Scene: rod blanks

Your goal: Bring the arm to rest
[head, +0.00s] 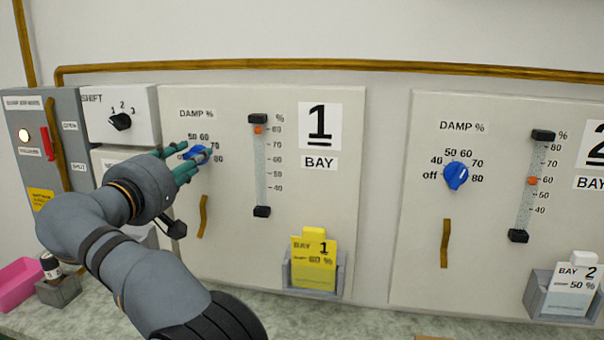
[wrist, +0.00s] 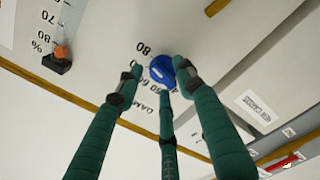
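My gripper (head: 186,161) has green fingers and is at the bay 1 panel (head: 275,185), in front of its blue damp knob (head: 198,153). In the wrist view my gripper (wrist: 158,72) has its fingers spread around the blue knob (wrist: 161,70). The left fingertip is apart from the knob. The right fingertip overlaps the knob's edge, and I cannot tell whether it touches. My gripper is open. In the head view the fingers partly cover the knob and its dial, so its setting is unclear. My grey arm reaches up from the bottom left.
A bay 1 gauge (head: 260,165) and a yellow card (head: 313,262) in a holder are right of my gripper. A brown handle (head: 202,216) is below it. A shift box (head: 120,116) and a grey cabinet (head: 45,135) stand left. The bay 2 panel (head: 490,215) is at right.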

